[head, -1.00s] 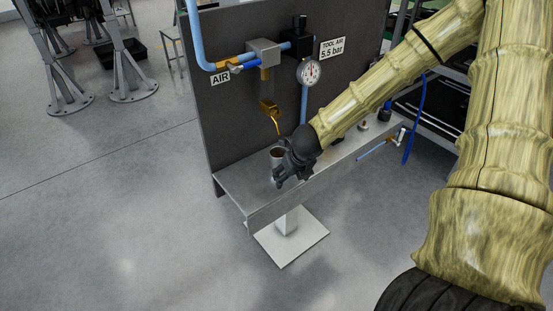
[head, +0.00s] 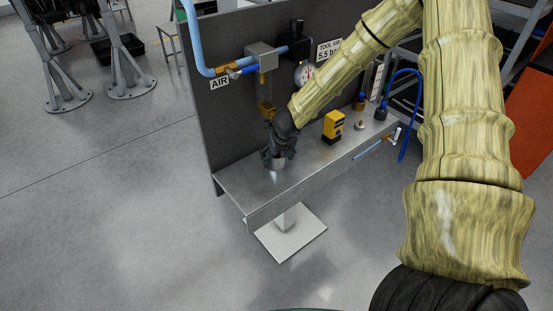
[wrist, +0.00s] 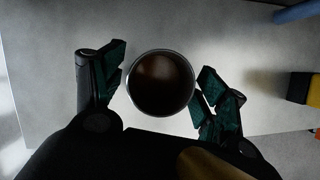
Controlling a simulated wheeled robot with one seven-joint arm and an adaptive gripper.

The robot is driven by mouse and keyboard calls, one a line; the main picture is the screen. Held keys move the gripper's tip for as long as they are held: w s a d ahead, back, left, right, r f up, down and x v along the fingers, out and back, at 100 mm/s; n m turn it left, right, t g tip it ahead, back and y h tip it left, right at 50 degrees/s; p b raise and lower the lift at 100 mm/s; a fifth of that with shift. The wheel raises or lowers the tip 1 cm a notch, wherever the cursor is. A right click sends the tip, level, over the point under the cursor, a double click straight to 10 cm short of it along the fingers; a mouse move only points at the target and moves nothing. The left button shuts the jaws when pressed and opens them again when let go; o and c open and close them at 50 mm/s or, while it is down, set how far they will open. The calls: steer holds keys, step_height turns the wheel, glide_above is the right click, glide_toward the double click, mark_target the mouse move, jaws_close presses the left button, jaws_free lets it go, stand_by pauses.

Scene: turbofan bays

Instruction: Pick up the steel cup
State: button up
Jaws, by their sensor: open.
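The steel cup (head: 278,163) stands upright on the metal shelf (head: 236,184), below the brass fitting on the panel. In the head view my gripper mostly hides it. In the wrist view I look down into the cup (wrist: 161,82), which is round with a thin bright rim and a dark brown inside. My gripper (head: 279,157) is over and around the cup. In the wrist view the open fingers of my gripper (wrist: 160,90) stand on either side of the cup, the right one very close to its rim. I cannot tell whether either finger touches it.
A yellow device (head: 333,125) stands on the shelf to the right of the cup. Further right are a small brass piece (head: 360,125) and a blue hose (head: 417,110). A brass fitting (head: 266,109) hangs close above my gripper. The panel (head: 225,120) rises behind.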

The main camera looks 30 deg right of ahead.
steer(key=shift+w+f, duration=0.15)
steer(key=shift+f, duration=0.4)
steer(key=c, duration=1.3)
steer(key=shift+o, duration=0.2)
steer(key=shift+r+b, duration=0.25)
steer(key=shift+b, duration=0.15)
